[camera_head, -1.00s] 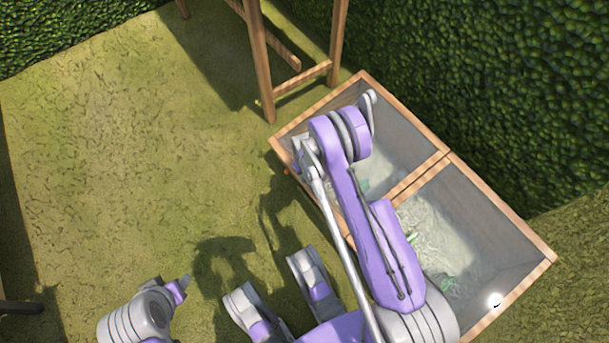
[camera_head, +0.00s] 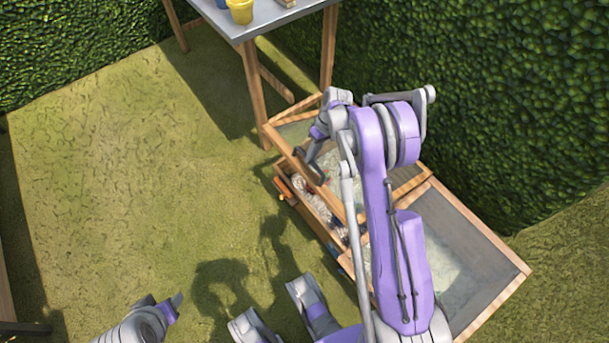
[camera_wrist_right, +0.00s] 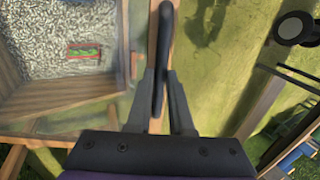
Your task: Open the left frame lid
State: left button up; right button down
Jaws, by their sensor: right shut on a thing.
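The left frame lid (camera_head: 350,213), a wooden frame with a clear pane, is tilted up, its front edge raised above the wooden box (camera_head: 340,243). A gap shows the box's inside. My right gripper (camera_head: 316,160) is shut on the lid's dark handle (camera_head: 311,168). In the right wrist view the black handle (camera_wrist_right: 164,40) stands between the fingertips of the gripper (camera_wrist_right: 160,95), beside the lid's wooden edge. My left gripper (camera_head: 172,305) is at the lower left, away from the box; its jaws are not clear. My right arm hides part of the lid.
The right lid (camera_head: 478,235) lies down over its half of the box. A table (camera_head: 262,18) with a yellow pot (camera_head: 240,10) stands behind. A hedge (camera_head: 500,100) closes the right side. Grass at left is open. Pale gravel (camera_wrist_right: 55,25) shows in the box.

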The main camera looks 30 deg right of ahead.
pick_arm(q)
notch_tip(320, 180, up, 6)
jog(key=p, duration=0.4)
jog(key=shift+a+r+p, duration=0.15)
jog(key=shift+a+p, duration=0.05)
jog(key=shift+p, duration=0.1)
pick_arm(e)
jog(key=d+r, duration=1.1)
jog(key=r, duration=0.1)
jog(key=shift+w+r, duration=0.3)
jog(key=shift+r, duration=0.05)
pick_arm(q)
jog(key=shift+s, duration=0.1)
pick_arm(e)
jog(key=c, duration=1.1)
grip_release()
jog(key=o, duration=0.3)
jog(key=shift+d+f, duration=0.2)
jog(key=shift+d, duration=0.1)
pick_arm(q)
jog(key=shift+d, duration=0.3)
pick_arm(e)
jog(key=shift+a, duration=0.1)
pick_arm(q)
jog(key=shift+a, duration=0.1)
pick_arm(e)
jog(key=shift+a+r, duration=0.1)
